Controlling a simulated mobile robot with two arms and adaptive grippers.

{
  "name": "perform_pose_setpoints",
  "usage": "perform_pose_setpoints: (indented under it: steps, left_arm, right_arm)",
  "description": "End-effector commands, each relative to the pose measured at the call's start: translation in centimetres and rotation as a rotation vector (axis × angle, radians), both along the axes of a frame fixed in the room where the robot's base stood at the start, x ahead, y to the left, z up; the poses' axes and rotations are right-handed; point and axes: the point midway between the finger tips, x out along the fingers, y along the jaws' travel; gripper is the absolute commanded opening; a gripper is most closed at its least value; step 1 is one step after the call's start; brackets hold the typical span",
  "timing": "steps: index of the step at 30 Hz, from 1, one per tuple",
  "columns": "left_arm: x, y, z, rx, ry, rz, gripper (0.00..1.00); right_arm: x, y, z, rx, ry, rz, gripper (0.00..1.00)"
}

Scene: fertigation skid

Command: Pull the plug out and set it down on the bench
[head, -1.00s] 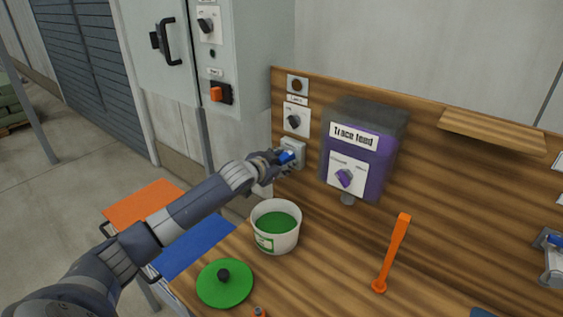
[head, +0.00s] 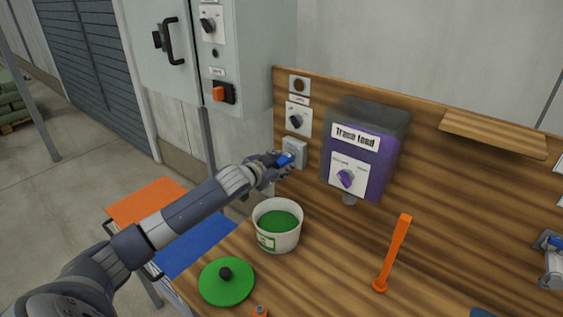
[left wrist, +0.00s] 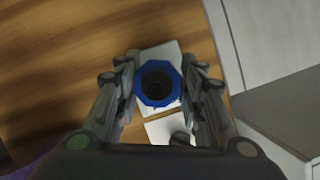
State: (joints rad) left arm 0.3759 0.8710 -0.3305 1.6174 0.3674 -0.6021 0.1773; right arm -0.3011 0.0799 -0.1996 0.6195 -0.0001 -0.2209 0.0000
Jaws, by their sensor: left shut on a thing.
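The blue plug (head: 284,160) is held in front of the grey socket box (head: 296,152) on the wooden back panel. My left gripper (head: 276,164) is shut on the plug. In the left wrist view the plug's round blue end (left wrist: 158,84) sits between the two fingers of my left gripper (left wrist: 159,88), with the pale socket plate (left wrist: 158,54) behind it. I cannot tell whether the plug is still partly in the socket. The wooden bench (head: 325,268) lies below. My right gripper is not in view.
A white tub with green contents (head: 277,238) stands on the bench under my left arm. A green lid (head: 227,281) lies left of it, and an orange upright tool (head: 393,254) stands to the right. A purple Trace feed box (head: 361,150) hangs right of the socket. The middle bench is clear.

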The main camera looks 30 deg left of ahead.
Motion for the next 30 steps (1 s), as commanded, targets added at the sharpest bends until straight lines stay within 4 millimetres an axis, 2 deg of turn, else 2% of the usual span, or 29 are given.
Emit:
perform_pose_setpoints:
  steps: [20,30]
  left_arm:
    - [-2.2,0.2,0.2,0.001,-0.001,-0.001,0.03]
    - [-4.8,0.4,0.2,0.001,-0.001,-0.001,0.03]
  right_arm:
    - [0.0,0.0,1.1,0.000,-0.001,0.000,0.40]
    - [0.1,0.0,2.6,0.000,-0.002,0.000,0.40]
